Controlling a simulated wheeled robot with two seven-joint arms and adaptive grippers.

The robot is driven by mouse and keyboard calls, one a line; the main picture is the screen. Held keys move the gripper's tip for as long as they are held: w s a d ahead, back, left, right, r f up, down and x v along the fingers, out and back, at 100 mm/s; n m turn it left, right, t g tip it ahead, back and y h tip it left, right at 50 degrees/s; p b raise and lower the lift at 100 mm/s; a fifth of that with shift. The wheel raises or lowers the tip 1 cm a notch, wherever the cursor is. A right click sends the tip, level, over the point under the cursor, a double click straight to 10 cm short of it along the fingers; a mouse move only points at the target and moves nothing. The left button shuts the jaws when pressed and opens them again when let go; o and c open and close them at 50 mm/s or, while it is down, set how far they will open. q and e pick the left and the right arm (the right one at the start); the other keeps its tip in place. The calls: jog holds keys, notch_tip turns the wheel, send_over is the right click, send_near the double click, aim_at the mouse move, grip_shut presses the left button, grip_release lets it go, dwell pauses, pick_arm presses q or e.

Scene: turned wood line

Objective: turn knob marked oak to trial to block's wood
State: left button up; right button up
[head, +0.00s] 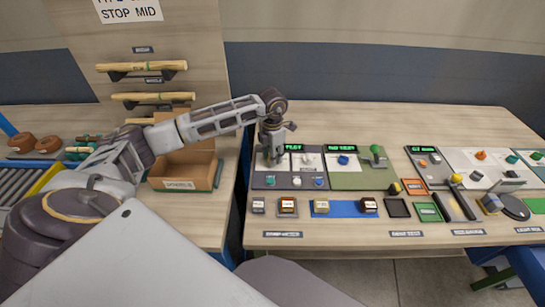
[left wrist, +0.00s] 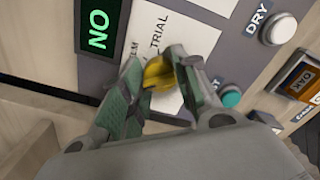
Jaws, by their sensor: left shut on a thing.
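My left gripper (head: 272,158) reaches down onto the left control panel (head: 262,182) in the head view. In the left wrist view its fingers (left wrist: 160,80) are shut on a yellow knob (left wrist: 158,73). The knob sits on a white plate (left wrist: 145,25) with the words TRIAL and, partly covered, ELM. Other marks round the knob are hidden by my fingers, and I cannot tell where it points. A block with an OAK label (left wrist: 300,80) shows at the right edge of the left wrist view. My right gripper is not in view.
A lit green display reading NO (left wrist: 97,28) stands beside the plate. A white button marked DRY (left wrist: 280,28) and a teal button (left wrist: 230,96) are close by. Several labelled blocks (head: 321,205) line the table's front. A cardboard box (head: 185,170) stands left.

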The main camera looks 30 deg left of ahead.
pick_arm(q)
jog(key=shift+w+r+n, duration=0.1)
jog(key=shift+n, duration=3.2)
jog(key=o, duration=1)
jog(key=shift+o, duration=0.2)
notch_tip(320, 180, up, 12)
jog(key=shift+r, duration=0.1)
